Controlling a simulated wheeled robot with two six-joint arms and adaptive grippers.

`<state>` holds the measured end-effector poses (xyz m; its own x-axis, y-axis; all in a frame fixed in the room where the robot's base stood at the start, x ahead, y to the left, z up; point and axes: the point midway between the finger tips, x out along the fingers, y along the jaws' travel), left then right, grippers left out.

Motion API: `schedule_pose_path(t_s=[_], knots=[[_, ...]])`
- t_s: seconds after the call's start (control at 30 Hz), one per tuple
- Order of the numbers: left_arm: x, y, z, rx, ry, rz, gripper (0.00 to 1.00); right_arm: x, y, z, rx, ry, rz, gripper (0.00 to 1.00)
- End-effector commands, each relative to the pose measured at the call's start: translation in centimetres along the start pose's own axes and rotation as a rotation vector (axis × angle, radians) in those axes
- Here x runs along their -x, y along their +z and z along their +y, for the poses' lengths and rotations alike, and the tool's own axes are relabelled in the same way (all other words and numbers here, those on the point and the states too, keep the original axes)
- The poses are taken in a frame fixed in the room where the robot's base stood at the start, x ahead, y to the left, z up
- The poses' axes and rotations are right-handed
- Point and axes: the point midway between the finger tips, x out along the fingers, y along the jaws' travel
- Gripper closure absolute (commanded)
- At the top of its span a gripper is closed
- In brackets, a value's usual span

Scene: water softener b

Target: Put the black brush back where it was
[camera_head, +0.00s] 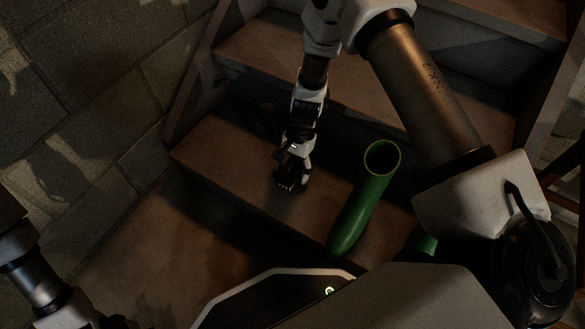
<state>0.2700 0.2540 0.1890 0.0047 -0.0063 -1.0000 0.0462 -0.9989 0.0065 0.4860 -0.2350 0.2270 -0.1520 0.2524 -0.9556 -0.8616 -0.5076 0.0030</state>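My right gripper (292,178) points down at a wooden stair tread (225,150), left of a green boot-like tube. Its fingertips are dark and close to the tread, and I cannot tell whether they touch it. Dark shapes at the fingertips blend with the shadow, so I cannot make out a separate black brush or tell whether the fingers are open or shut on it. My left arm comes in at the lower left corner. Only a small part of its end shows at the bottom edge, and its fingers are not visible.
The tall green boot-like tube (366,200) stands tilted, open end up, close to the right of my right gripper. Another green piece (424,240) shows partly behind my arm. More stairs rise behind. A block wall (75,100) bounds the left. Floor at lower left looks clear.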

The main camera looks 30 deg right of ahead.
Motion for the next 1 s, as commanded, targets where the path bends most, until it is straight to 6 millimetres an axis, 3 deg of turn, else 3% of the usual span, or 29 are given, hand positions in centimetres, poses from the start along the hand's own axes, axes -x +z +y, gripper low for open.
schedule_pose_path(t_s=[0.27,0.37,0.7,0.83,1.0], knots=[[0.2,0.0,0.0,0.0,0.0,0.0,0.54,0.3,0.1,0.0,0.001,-0.001,0.0,0.29],[1.3,0.1,0.0,-0.001,0.0,-0.002,0.54,1.9,0.2,-0.1,0.0,-0.002,0.001,0.29],[6.8,0.2,0.1,-0.007,0.001,-0.005,0.54,10.4,0.3,-0.1,0.0,-0.002,0.001,0.29],[7.6,0.2,0.1,-0.007,0.001,-0.005,0.54,12.1,0.2,0.0,-0.001,-0.001,0.0,0.29],[7.6,0.2,0.1,-0.007,0.001,-0.005,0.54,12.3,0.1,0.0,0.0,0.0,0.0,0.29]])
